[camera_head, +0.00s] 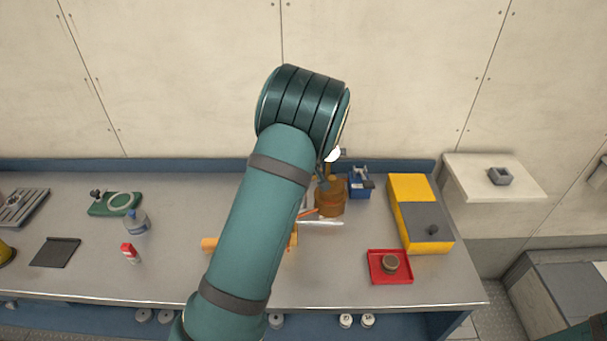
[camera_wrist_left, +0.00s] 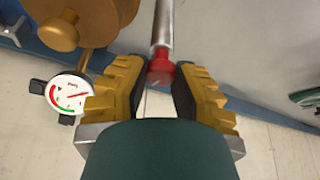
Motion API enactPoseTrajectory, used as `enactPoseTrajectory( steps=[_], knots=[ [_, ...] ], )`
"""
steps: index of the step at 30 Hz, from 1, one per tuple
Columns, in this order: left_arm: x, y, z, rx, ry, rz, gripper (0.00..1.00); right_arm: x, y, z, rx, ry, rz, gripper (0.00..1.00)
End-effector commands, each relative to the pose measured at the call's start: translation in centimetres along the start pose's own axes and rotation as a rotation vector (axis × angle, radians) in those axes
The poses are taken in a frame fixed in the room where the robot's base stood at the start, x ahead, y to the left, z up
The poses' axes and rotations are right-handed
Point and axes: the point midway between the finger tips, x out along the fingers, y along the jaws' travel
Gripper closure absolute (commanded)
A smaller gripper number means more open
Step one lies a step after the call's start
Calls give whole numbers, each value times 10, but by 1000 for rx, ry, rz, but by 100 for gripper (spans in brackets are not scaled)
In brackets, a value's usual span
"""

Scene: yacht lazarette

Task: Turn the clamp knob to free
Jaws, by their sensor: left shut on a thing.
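In the left wrist view, my left gripper (camera_wrist_left: 160,84) has its yellow, black-padded fingers on both sides of a red knob (camera_wrist_left: 160,71) and is shut on it. The knob sits at the end of a metal rod (camera_wrist_left: 162,25). An orange-brown body with a round knob (camera_wrist_left: 58,34) is at the upper left, beside a white dial gauge (camera_wrist_left: 70,92). In the head view my arm hides the gripper and the red knob. The orange-brown fixture (camera_head: 331,198) shows right of my arm, with the gauge (camera_head: 333,154) above it. My right gripper is out of view.
A blue device (camera_head: 361,184) stands just right of the fixture. A yellow and grey box (camera_head: 421,214) and a red tray (camera_head: 375,278) holding a round brown piece are farther right. The bench's front left is mostly clear.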

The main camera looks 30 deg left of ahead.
Motion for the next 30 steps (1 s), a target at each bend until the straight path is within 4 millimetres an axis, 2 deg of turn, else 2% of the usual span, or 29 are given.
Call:
enactPoseTrajectory(
  steps=[20, 21, 23, 30],
  knots=[
    [2, -1, 2, -52, -6, -27, 100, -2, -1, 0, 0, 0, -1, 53],
    [2, -1, 2, -52, -6, -26, 58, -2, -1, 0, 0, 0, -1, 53],
    [2, -1, 2, -51, -5, -26, 37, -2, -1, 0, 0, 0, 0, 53],
    [1, 0, 1, -51, -3, -23, 37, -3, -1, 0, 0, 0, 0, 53]
  ],
)
